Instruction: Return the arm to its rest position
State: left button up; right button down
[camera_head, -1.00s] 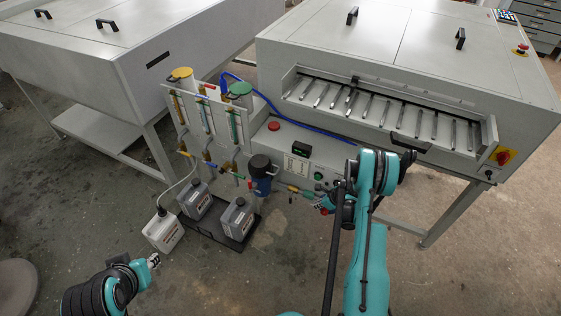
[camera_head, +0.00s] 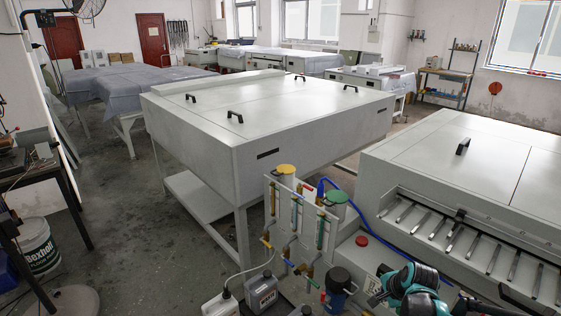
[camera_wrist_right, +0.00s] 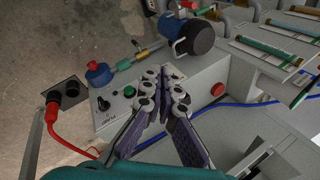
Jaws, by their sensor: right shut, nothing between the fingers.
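My right arm (camera_head: 412,284) shows as teal links at the lower right of the head view, in front of the plate processor (camera_head: 478,190). In the right wrist view, my right gripper (camera_wrist_right: 165,80) has its two fingers together with nothing between them. Its tips are in front of the processor's control box (camera_wrist_right: 185,85), with the green button (camera_wrist_right: 130,91) left of them and the red button (camera_wrist_right: 217,89) to the right. I cannot tell the exact gap to the box. My left arm and gripper are out of view.
Hoses, valves and a pump (camera_head: 338,284) stand beside the processor; the pump's blue body (camera_wrist_right: 188,36) is above the fingertips in the wrist view. A second large grey machine (camera_head: 270,125) stands behind. A bucket (camera_head: 39,246) stands left. Open floor (camera_head: 150,250) lies between.

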jog(key=s+a+r+n, duration=0.5)
jog(key=s+n, duration=0.3)
jog(key=s, duration=0.2)
jog(key=s+a+r+n+t, duration=0.1)
jog(key=s+a+r+n, duration=0.4)
jog(key=s, duration=0.5)
jog(key=a+n, duration=0.1)
jog(key=n, duration=0.1)
jog(key=shift+s+a+n+t+h, duration=0.15)
jog(key=shift+a+n+t+h, duration=0.15)
jog(key=shift+n+h, duration=0.1)
